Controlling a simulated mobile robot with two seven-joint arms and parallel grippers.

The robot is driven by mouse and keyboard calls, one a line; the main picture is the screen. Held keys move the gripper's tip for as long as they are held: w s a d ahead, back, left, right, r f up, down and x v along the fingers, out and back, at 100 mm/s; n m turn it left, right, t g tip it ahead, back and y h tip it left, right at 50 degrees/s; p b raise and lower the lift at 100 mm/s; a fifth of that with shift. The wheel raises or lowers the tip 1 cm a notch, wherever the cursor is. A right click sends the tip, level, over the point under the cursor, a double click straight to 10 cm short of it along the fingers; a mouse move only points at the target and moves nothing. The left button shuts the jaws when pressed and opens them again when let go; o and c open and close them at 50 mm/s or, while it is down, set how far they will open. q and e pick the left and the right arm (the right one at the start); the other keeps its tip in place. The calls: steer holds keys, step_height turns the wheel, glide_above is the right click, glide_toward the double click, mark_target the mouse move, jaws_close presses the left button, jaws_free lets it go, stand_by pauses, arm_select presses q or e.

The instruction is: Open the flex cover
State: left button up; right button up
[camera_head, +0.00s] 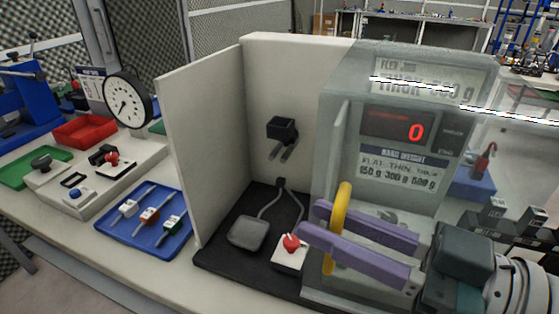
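The flex cover (340,110) is a see-through box on the right of the bench, marked FLEX at its top. It stands in front of a panel with a red 0 on its display (398,127). A thick yellow handle (343,196) stands upright on its near left side. My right gripper (318,221) comes in from the right, its two purple fingers at the handle, one on the far side and one on the near side. A narrow gap shows between the fingers; whether they press on the handle is unclear. My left gripper is out of view.
Left of the cover, white walls (202,140) frame a black base with a grey pad (248,233) and a red knob (291,242). Black blocks stand at right.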

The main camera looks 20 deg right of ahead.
steer(key=v, duration=1)
steer(key=shift+b, duration=0.4)
